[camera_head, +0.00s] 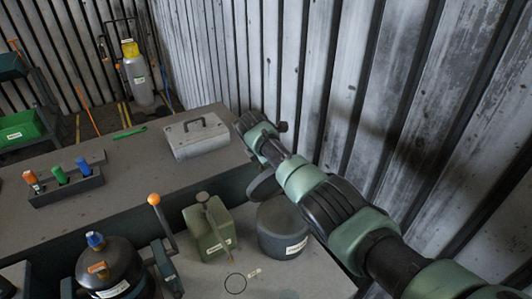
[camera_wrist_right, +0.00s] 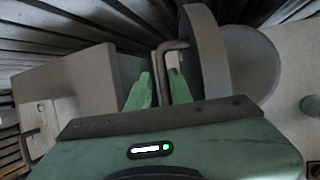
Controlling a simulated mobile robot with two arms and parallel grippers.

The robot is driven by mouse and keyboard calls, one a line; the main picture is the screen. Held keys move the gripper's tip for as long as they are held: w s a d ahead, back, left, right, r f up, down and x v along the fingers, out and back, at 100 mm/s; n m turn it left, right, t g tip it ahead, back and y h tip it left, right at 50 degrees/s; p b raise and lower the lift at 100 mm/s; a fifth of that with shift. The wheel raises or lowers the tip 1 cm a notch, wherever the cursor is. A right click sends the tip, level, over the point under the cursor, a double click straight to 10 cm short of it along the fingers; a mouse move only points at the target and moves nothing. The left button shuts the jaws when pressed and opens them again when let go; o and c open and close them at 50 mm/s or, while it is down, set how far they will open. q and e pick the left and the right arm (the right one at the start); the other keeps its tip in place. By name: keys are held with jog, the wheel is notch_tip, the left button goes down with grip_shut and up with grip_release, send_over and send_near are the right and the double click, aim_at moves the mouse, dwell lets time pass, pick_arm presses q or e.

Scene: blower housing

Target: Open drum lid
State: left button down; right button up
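The dark grey drum (camera_head: 284,236) with a white label stands on the bench below my right arm in the head view. Its round lid (camera_head: 264,187) is tipped up steeply at the drum's left edge. In the wrist view the lid (camera_wrist_right: 206,55) stands nearly on edge, with the drum's round body (camera_wrist_right: 255,62) behind it. My right gripper (camera_wrist_right: 160,90) has its green fingers on either side of the lid's bar handle (camera_wrist_right: 160,72) and looks shut on it. In the head view my right fingers are hidden. My left gripper is not in view.
A green canister (camera_head: 209,232) stands close left of the drum. An orange-knobbed lever (camera_head: 155,200) and a dark round vessel (camera_head: 110,268) are farther left. A grey case (camera_head: 195,137) lies on the raised shelf behind. A corrugated wall (camera_head: 345,90) is close on the right.

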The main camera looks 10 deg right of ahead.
jog(key=shift+v, duration=2.15)
jog(key=shift+s, duration=0.1)
jog(key=p+v, duration=0.4)
jog(key=p, duration=0.1)
jog(key=w+p+v, duration=0.1)
jog(key=p+v, duration=0.1)
jog(key=p, duration=0.1)
jog(key=shift+s+a+r, duration=0.1)
jog(key=shift+a+r, duration=0.15)
jog(key=shift+v, duration=1.3)
jog(key=shift+a, duration=0.1)
